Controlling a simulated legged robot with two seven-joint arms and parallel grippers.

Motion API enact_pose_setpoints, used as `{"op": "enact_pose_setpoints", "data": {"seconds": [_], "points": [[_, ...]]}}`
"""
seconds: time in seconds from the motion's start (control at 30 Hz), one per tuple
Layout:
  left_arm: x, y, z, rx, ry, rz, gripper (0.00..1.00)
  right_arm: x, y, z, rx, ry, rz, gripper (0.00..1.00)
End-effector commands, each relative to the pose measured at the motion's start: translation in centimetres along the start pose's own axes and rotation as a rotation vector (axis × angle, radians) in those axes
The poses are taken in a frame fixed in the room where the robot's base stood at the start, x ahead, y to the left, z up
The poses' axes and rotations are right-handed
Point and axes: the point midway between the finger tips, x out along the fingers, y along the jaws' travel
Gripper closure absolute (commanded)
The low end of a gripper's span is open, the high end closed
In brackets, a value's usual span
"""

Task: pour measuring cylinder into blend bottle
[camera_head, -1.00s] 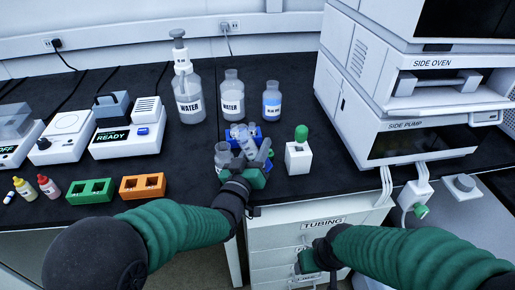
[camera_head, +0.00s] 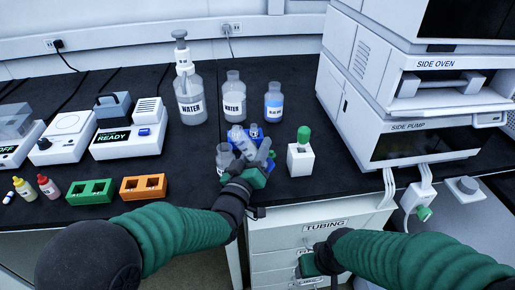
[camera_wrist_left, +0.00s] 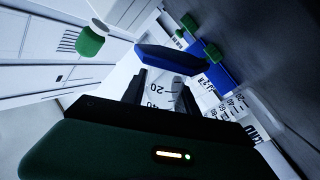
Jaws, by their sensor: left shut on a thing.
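My left gripper (camera_head: 251,157) is shut on the clear measuring cylinder (camera_head: 243,143), above the front of the black bench. The cylinder leans in the head view. In the left wrist view the cylinder (camera_wrist_left: 172,90) shows its graduations between the fingers (camera_wrist_left: 157,88), with a blue end piece beyond. A clear bottle (camera_head: 223,155), which looks like the blend bottle, stands just left of the gripper, partly hidden by it. Part of its label (camera_wrist_left: 251,132) shows in the left wrist view. I cannot tell any liquid level. My right gripper (camera_head: 308,265) is low before the drawers; its jaws are unclear.
A white block with a green cap (camera_head: 301,155) is to the right. Green (camera_head: 91,192) and orange (camera_head: 143,187) racks lie left.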

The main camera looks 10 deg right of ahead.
Motion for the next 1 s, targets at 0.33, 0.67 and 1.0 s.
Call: {"op": "enact_pose_setpoints", "data": {"seconds": [0.33,0.67,1.0], "points": [[0.0,0.3,0.2,-0.096,0.016,0.001,1.00,0.6,0.0,0.1,0.000,0.000,0.000,0.33],[0.0,0.4,0.5,-0.153,0.026,0.002,1.00,1.1,0.0,0.3,0.000,0.000,0.000,0.33],[0.1,0.6,0.4,-0.194,0.032,0.001,1.00,1.2,0.0,0.3,0.000,0.000,0.000,0.33]]}}
